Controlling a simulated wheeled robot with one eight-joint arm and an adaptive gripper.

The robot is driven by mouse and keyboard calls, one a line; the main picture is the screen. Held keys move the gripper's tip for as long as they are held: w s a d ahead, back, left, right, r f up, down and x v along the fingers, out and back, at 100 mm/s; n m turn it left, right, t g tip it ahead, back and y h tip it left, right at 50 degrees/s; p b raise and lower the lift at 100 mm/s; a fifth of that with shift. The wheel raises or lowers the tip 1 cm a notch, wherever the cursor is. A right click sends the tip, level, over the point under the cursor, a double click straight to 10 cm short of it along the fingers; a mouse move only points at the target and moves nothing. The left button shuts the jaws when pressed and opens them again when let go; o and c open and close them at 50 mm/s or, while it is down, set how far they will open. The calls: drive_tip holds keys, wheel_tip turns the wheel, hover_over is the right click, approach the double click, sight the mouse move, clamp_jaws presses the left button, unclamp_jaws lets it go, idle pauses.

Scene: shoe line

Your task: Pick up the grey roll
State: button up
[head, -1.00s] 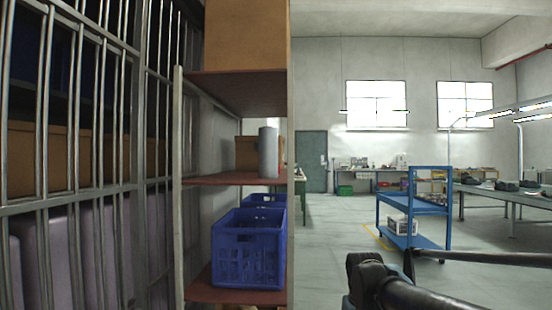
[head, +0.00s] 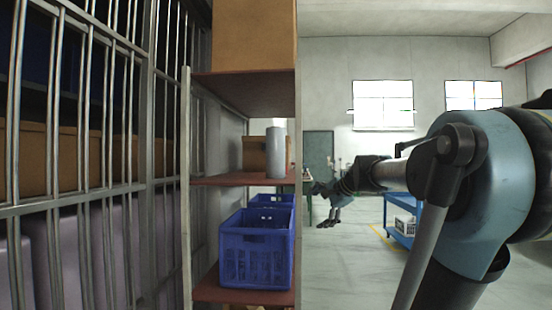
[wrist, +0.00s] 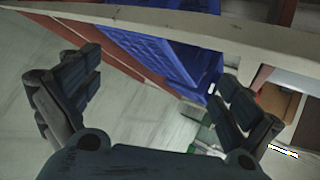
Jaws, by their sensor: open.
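The grey roll (head: 275,152) stands upright on the middle red shelf (head: 233,180) of the rack in the head view, near the shelf's right end. My gripper (head: 332,208) is to the right of the rack and lower than the roll, clear of it. In the wrist view my gripper (wrist: 158,100) has its fingers wide apart, with nothing between them. I cannot make out the roll in the wrist view.
A brown box (head: 254,153) sits beside the roll. Blue crates (head: 255,262) stand on the shelf below, and a pale rack post (wrist: 200,35) crosses the wrist view. A barred fence (head: 85,150) closes the left. A blue cart (head: 400,215) stands on the right.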

drive_tip(key=w+r+m+t+y, duration=0.2)
drive_tip(key=w+r+m+t, duration=0.35)
drive_tip(key=w+r, duration=0.9)
drive_tip(key=m+y, duration=0.3)
drive_tip(key=m, duration=0.7)
approach(283, 133)
drive_tip(key=w+a, duration=0.1)
drive_tip(key=w, duration=0.1)
drive_tip(key=shift+g+y, duration=0.3)
drive_tip(key=shift+g, duration=0.05)
drive_tip(key=x, duration=0.6)
drive_tip(key=shift+s+a, duration=0.15)
drive_tip(key=shift+f+x, duration=0.2)
drive_tip(key=shift+x, duration=3.05)
drive_tip(key=shift+s, duration=0.1)
drive_tip(key=shift+c, duration=0.6)
drive_tip(key=c, duration=2)
drive_tip(key=shift+r, duration=0.1)
